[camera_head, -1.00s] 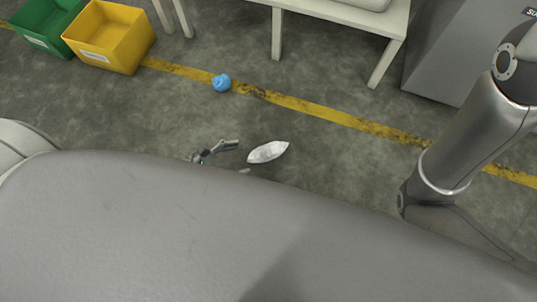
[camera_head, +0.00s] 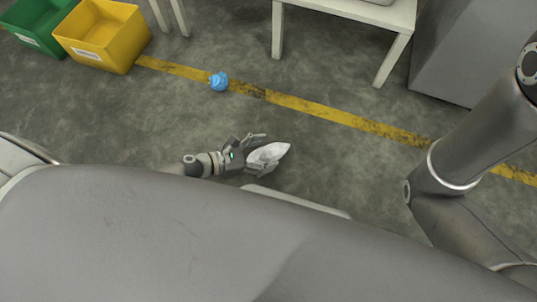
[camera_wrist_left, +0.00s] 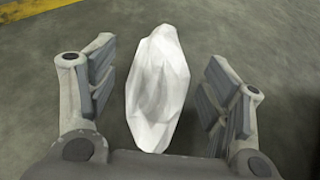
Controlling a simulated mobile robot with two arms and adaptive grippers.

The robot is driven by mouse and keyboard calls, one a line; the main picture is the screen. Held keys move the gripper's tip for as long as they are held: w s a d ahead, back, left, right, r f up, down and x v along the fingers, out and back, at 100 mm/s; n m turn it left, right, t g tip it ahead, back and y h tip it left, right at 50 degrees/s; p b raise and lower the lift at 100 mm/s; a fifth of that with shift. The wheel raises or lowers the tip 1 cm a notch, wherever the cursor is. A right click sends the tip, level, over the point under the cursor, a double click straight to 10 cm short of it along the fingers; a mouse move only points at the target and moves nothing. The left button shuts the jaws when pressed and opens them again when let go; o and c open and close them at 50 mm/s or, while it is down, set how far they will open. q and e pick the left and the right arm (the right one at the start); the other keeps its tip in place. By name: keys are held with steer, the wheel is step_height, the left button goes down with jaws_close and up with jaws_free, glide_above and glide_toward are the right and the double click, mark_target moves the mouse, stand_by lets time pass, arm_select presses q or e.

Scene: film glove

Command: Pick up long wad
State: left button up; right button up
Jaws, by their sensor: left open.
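The long wad (camera_head: 270,152) is a white, crumpled, pointed oval lying on the grey floor, near the middle of the head view. My left gripper (camera_head: 262,154) is low at the floor, with its two fingers on either side of the wad. In the left wrist view the wad (camera_wrist_left: 158,88) lies lengthwise between the open fingers (camera_wrist_left: 160,100), with a gap on both sides. The fingers do not touch it. My right arm (camera_head: 455,180) shows at the right, but its gripper is out of view.
A blue crumpled wad (camera_head: 219,81) lies by the yellow floor line (camera_head: 320,112). A yellow bin (camera_head: 103,38) and a green bin (camera_head: 38,26) stand at the upper left. A white table (camera_head: 345,22) and a grey cabinet (camera_head: 460,60) stand at the back right.

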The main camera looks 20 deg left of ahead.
arm_select(q)
steer(key=shift+w+d+f, duration=0.1)
steer(key=shift+w+d, duration=0.05)
steer(key=shift+d, duration=0.05)
steer(key=shift+c, duration=0.5)
steer(key=c, duration=1)
